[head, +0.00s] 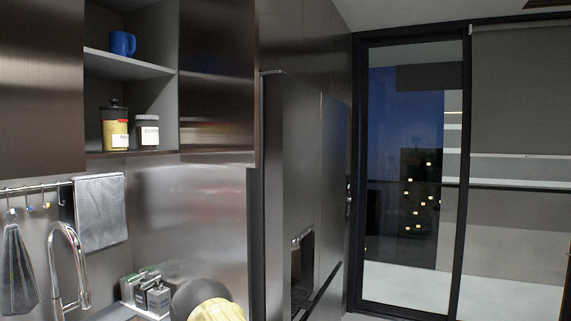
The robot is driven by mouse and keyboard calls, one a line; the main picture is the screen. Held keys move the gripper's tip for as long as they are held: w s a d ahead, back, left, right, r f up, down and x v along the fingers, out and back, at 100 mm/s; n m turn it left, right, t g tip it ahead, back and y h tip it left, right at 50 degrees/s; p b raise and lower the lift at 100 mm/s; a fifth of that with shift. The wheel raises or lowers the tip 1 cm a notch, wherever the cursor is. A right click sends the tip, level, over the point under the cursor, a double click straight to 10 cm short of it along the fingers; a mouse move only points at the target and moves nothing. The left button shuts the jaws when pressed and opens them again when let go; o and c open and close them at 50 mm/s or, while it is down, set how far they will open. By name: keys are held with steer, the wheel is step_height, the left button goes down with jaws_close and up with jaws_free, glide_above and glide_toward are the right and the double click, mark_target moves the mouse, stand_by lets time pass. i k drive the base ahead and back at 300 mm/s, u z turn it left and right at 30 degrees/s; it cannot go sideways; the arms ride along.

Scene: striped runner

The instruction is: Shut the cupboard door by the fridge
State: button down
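A wall cupboard in the upper left has an open front, with a grey shelf (125,66) showing inside. A dark brown cupboard door panel (217,75) is between this opening and the fridge. Its right edge appears to stand out from the cupboard front, but I cannot tell the exact angle. No handle shows on it. The tall dark grey fridge (290,150) stands to the right, with a dispenser recess in its front. My gripper is not in view.
A blue mug (122,43) and two jars (147,131) stand in the cupboard. Below are a tap (70,260), a hanging grey towel (99,212), and a dark round dish (193,297) beside a yellow one (216,310). A black-framed glass door (408,200) is at right.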

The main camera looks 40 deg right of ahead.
mark_target(219, 42)
steer(key=z, duration=0.45)
steer(key=k, duration=0.5)
steer(key=z, duration=0.75)
steer(key=i, duration=1.1)
steer(key=u, duration=0.8)
